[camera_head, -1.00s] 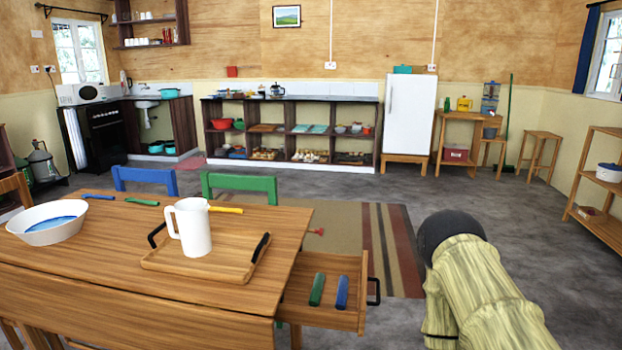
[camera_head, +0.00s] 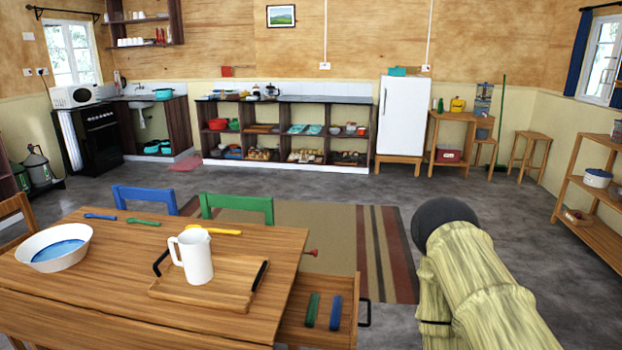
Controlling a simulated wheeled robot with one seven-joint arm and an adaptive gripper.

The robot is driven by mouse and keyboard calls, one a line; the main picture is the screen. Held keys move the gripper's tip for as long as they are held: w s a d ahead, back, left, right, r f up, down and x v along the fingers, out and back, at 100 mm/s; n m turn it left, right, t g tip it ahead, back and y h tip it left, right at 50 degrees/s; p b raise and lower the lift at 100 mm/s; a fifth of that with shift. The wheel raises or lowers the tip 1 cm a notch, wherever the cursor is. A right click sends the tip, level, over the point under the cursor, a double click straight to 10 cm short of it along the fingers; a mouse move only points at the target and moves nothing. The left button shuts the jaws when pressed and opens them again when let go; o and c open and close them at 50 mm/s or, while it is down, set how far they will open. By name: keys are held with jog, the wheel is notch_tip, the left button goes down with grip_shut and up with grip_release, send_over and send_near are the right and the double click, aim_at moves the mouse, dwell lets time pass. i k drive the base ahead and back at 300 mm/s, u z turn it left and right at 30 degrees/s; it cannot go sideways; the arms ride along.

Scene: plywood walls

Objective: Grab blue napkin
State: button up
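A rolled blue napkin (camera_head: 335,312) lies in the open drawer (camera_head: 346,288) at the right end of the wooden table (camera_head: 120,268). A rolled green napkin (camera_head: 312,310) lies beside it on the left, with a small gap between them. My arm, in a pale yellow striped cover with a dark round joint, shows at the lower right, to the right of the drawer. My gripper is outside the picture.
On the table are a wooden tray (camera_head: 211,296) with a white jug (camera_head: 194,258), a white bowl (camera_head: 40,258) with blue inside, and several coloured utensils. Blue (camera_head: 143,196) and green (camera_head: 238,204) chairs stand behind it.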

aim_at(336, 305)
jog(key=u, duration=1.8)
jog(key=k, duration=1.15)
jog(key=z, duration=1.65)
jog(key=i, duration=0.5)
